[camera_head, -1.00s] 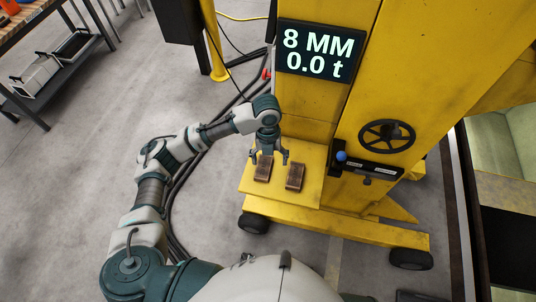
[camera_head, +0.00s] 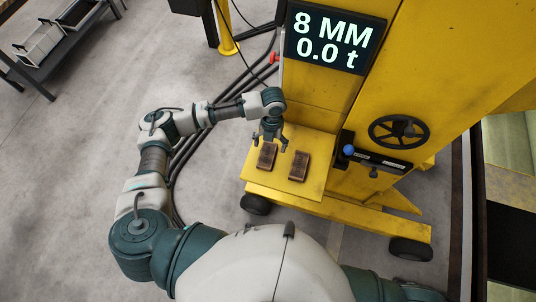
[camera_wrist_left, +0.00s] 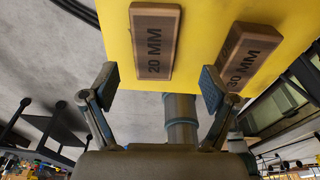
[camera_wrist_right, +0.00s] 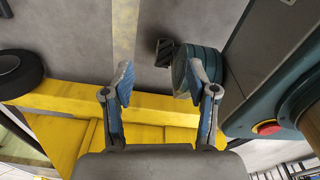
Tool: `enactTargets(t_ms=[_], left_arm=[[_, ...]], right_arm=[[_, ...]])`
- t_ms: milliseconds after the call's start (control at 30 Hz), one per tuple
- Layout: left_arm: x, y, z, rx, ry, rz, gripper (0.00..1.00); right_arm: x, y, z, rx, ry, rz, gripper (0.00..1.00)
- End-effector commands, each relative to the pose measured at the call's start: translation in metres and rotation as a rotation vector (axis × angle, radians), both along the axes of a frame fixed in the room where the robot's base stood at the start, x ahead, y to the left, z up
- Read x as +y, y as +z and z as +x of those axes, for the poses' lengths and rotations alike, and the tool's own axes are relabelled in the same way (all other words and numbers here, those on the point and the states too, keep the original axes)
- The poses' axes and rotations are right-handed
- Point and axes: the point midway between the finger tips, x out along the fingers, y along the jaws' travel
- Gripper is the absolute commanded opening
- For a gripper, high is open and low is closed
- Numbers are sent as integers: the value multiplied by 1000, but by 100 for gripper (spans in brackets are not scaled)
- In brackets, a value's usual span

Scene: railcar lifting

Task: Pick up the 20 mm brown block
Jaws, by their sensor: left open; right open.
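The 20 mm brown block (camera_head: 266,156) lies on the yellow platform (camera_head: 262,184), left of a second brown block (camera_head: 299,166). In the left wrist view the block marked 20 MM (camera_wrist_left: 155,40) sits between the finger lines, ahead of the tips; the block marked 30 MM (camera_wrist_left: 247,58) is to its right, partly behind a finger. My left gripper (camera_head: 270,144) is open and empty, above the 20 mm block, with its fingers pointing down. It also shows in the left wrist view (camera_wrist_left: 158,80). My right gripper (camera_wrist_right: 161,82) is open and empty, away from both blocks.
A yellow lifting column carries a display (camera_head: 334,38) reading 8 MM and 0.0 t. A black handwheel (camera_head: 399,132) and a blue-knobbed lever (camera_head: 349,150) are right of the platform. Black cables (camera_head: 190,150) run on the floor behind my left arm. A shelf cart (camera_head: 60,50) stands far left.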

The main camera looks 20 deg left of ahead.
Motion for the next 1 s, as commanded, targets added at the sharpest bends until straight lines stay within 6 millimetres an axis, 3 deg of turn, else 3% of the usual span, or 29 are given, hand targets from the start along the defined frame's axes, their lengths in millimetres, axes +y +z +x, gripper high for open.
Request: enactTargets(t_ms=[133, 367, 633, 667, 900, 1000], left_arm=[[3, -15, -3, 2, 2, 2, 86], [5, -48, -9, 1, 1, 1, 86], [5, -53, -9, 0, 0, 0, 86], [5, -53, -9, 0, 0, 0, 84], [5, -53, -9, 0, 0, 0, 24], [5, -52, -9, 0, 0, 0, 20]], right_arm=[[-2, 2, 6, -9, 0, -2, 58], [-4, 3, -7, 10, -1, -5, 58], [-5, 2, -12, 17, -1, -7, 58], [-5, 2, -12, 17, -1, -7, 58], [-5, 2, -9, 13, -1, -7, 58], [-5, 2, -8, 12, -1, -7, 58]])
